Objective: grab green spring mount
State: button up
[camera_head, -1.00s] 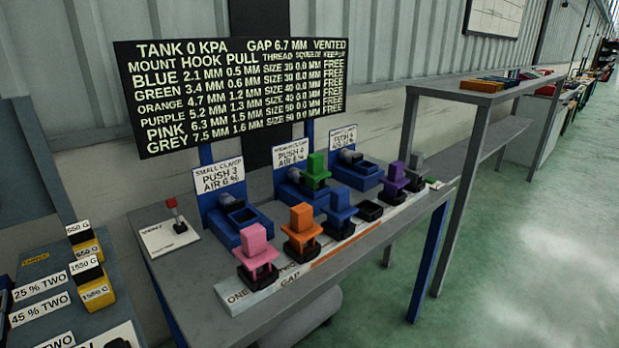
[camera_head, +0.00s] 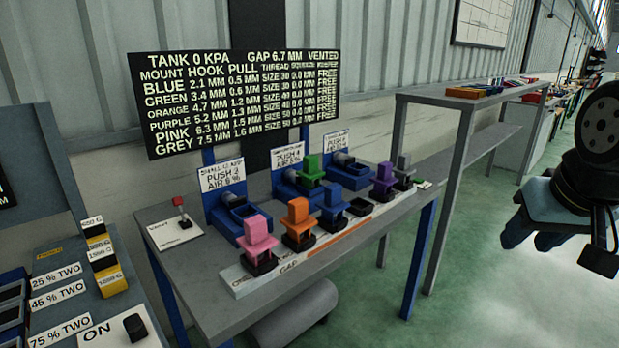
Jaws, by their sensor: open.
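The green spring mount (camera_head: 311,168) stands upright at the middle clamp (camera_head: 297,183) of the bench, under a "PUSH 4" sign. It is behind the row of other mounts, and its lower part is partly hidden. My gripper (camera_head: 548,240) is at the right edge of the head view, over the floor and well to the right of the bench. It is open and apart from every mount.
Pink (camera_head: 257,234), orange (camera_head: 298,221), blue (camera_head: 333,204), purple (camera_head: 384,180) and grey (camera_head: 403,168) mounts line the bench front. An empty black socket (camera_head: 361,206) sits between blue and purple. A red-topped lever (camera_head: 180,207) stands left. A shelf (camera_head: 470,100) rises behind right.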

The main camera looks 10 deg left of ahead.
aim_at(311, 175)
jog(key=z, duration=0.05)
jog(key=i, duration=1)
jog(key=u, duration=0.05)
